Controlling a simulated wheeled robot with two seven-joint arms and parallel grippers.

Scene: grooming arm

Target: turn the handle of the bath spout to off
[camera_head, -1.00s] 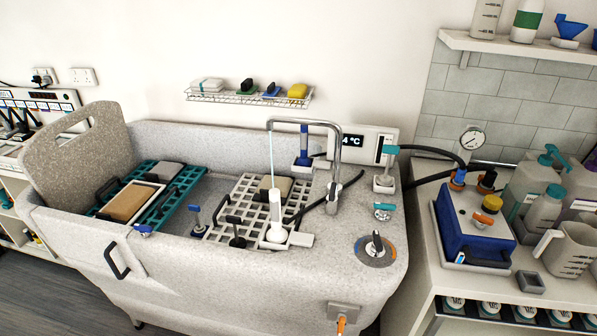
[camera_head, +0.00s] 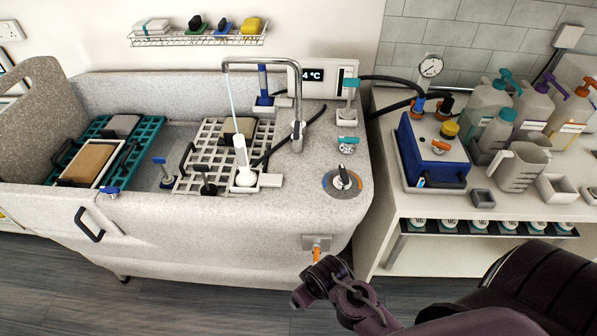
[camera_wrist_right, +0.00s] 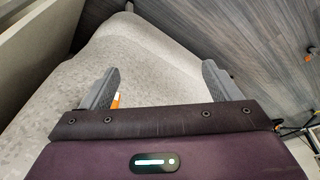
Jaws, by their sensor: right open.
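A chrome spout (camera_head: 298,110) arches over the tub, and a thin pale-blue stream (camera_head: 229,88) falls from its end. A chrome valve with a teal handle (camera_head: 348,140) sits on the tub's right ledge, and a round dial (camera_head: 342,181) is in front of it. An orange handle (camera_head: 316,255) hangs from a grey plate low on the tub's front wall. My right gripper (camera_wrist_right: 161,67) is open and empty beside the pale tub wall; an orange piece (camera_wrist_right: 117,100) shows by its left finger. In the head view my right arm is low, at the lower right. My left gripper is not seen.
The tub (camera_head: 250,225) holds a white grate (camera_head: 190,180), a teal rack (camera_head: 150,130) and brushes. To the right, a white cart (camera_head: 420,207) carries a blue box (camera_head: 432,155), bottles and a jug. The floor (camera_head: 180,300) before the tub is clear.

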